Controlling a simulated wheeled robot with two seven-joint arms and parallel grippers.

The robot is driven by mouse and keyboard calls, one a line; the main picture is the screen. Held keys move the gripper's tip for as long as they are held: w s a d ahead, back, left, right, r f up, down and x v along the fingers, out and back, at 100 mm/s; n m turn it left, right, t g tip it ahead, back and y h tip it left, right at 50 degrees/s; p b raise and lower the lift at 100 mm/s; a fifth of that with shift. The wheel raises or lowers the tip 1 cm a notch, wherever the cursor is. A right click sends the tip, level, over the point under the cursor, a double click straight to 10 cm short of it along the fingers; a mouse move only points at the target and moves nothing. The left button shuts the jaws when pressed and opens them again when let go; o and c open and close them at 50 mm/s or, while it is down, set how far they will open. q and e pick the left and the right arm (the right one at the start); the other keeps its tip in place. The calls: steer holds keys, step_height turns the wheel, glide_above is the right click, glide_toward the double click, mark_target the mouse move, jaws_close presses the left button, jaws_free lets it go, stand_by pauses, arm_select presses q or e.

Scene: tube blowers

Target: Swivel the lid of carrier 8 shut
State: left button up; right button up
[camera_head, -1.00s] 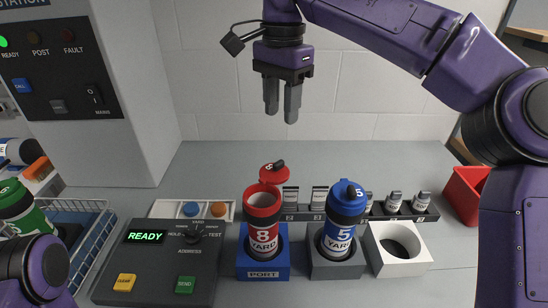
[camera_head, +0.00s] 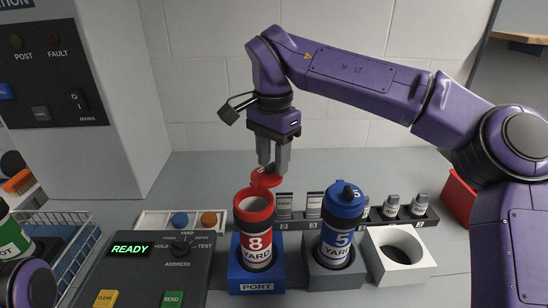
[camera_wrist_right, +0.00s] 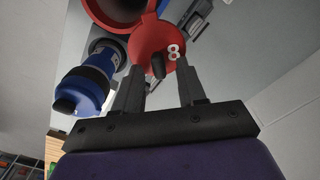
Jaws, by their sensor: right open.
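Carrier 8 (camera_head: 255,228) is a red tube with a white label, standing upright in the blue PORT holder (camera_head: 256,276). Its mouth is open. Its red lid (camera_head: 264,180) is swung out behind the mouth; the lid (camera_wrist_right: 152,40) with its dark knob and a white 8 also shows in the right wrist view. My right gripper (camera_head: 273,168) is open, pointing down at the lid. In the wrist view its fingers reach to either side of the lid's near edge; I cannot tell whether they touch it. My left gripper is out of view; only part of the left arm shows at lower left.
Blue carrier 5 (camera_head: 337,231), lid on, stands in a grey holder (camera_head: 338,278) close to the right. A white empty holder (camera_head: 398,274) is beside it. A rack of small labelled pieces (camera_head: 405,217) runs behind. A control panel (camera_head: 150,262) reading READY is at left.

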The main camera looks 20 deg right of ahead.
steer(key=shift+d, duration=0.1)
jaws_close()
